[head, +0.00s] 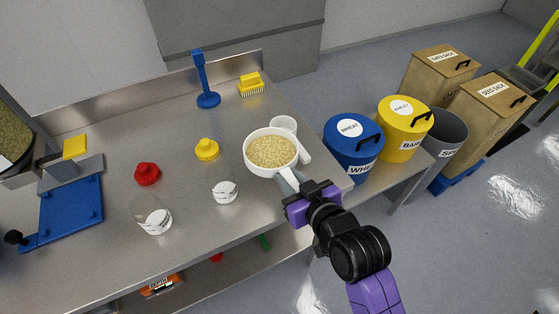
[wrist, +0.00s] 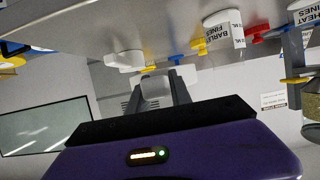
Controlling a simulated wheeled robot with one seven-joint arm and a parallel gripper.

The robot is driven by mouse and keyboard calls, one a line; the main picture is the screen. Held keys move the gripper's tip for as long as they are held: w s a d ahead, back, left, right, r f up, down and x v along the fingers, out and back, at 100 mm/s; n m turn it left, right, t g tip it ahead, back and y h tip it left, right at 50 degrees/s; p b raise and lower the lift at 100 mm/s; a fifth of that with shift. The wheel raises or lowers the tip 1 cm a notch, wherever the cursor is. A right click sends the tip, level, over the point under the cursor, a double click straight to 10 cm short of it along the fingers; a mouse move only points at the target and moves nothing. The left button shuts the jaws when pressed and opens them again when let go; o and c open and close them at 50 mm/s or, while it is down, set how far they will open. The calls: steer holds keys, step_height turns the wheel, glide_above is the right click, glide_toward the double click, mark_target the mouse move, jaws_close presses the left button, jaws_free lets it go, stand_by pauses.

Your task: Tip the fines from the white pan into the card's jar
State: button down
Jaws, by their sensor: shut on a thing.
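The white pan (head: 258,169) is full of golden fines and looks level, above or on the bench's right part; I cannot tell if it is lifted. My gripper (head: 291,186) is shut on its handle, and its fingers also show in the wrist view (wrist: 160,90). Two clear jars with white labels stand to the left. The nearer jar (head: 223,189) matches the one labelled BARLEY FINES in the wrist view (wrist: 222,33). The farther jar (head: 155,217) matches the WHEAT FINES one (wrist: 303,12). A yellow lid (head: 207,149) and a red lid (head: 147,174) lie behind them. I cannot make out a card.
A white scoop (head: 283,124) lies right beside the pan. A blue device (head: 70,210) is at the left. Blue (head: 353,145) and yellow (head: 404,116) bins stand right of the bench.

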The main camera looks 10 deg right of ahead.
steer(key=shift+w, duration=0.1)
steer(key=shift+a+r, duration=0.1)
stand_by(0.3)
steer(key=a+p, duration=0.1)
steer(key=r+n+p, duration=0.1)
steer(key=shift+s+a+r+n+t+h+p, duration=0.25)
steer(key=shift+s+a+n+t+h+p, duration=0.05)
steer(key=shift+a+h, duration=0.1)
steer(key=shift+s+a+r+n+h+p, duration=0.15)
steer(key=shift+a+r+n+h+p, duration=0.15)
steer(key=shift+a+r+p, duration=0.25)
steer(key=shift+s+a+r+n+h+p, duration=0.1)
steer(key=shift+a+r+n+h+p, duration=0.25)
steer(key=shift+r, duration=0.3)
steer(key=shift+s+a+r+n+t, duration=0.2)
steer(key=shift+a+r+n+t, duration=0.3)
steer(key=shift+a, duration=0.2)
